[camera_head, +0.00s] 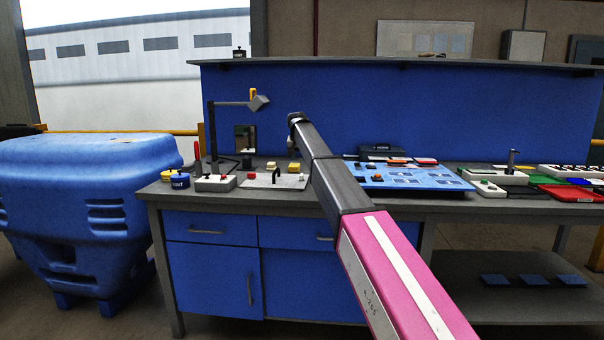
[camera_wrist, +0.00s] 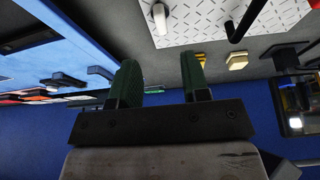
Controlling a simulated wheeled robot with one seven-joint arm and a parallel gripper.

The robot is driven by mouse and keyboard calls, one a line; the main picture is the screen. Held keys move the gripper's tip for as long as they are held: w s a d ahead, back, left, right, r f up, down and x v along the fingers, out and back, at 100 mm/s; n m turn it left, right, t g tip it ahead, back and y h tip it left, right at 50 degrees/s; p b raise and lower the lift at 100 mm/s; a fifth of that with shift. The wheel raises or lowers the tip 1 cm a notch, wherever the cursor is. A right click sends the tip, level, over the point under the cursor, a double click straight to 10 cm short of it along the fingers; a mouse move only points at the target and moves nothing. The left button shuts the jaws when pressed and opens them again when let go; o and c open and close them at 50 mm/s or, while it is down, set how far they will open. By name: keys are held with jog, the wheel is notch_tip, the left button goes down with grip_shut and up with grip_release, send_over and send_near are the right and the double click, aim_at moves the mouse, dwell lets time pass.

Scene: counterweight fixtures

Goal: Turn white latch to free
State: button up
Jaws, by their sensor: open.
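A pale diamond-patterned plate (camera_wrist: 205,18) shows at the top of the wrist view, with a small white latch (camera_wrist: 160,18) near its edge and a black bent handle (camera_wrist: 245,20) beside it. In the head view the plate (camera_head: 262,184) lies on the bench, left of my arm. My gripper (camera_wrist: 157,78) is open, its two green fingers apart with nothing between them. The latch is beyond the fingertips and apart from them.
Yellow blocks (camera_wrist: 237,61) stand near the plate. A blue panel (camera_head: 410,179) with small parts lies right of my arm. A lamp stand (camera_head: 213,135) and a white box with red buttons (camera_head: 214,183) are left of the plate. A blue back wall (camera_head: 450,110) closes the bench behind.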

aim_at(301, 174)
jog(key=x, duration=0.7)
jog(key=w+x, duration=0.1)
jog(key=x, duration=0.3)
jog(key=shift+r, duration=0.15)
jog(key=shift+s, duration=0.1)
grip_shut()
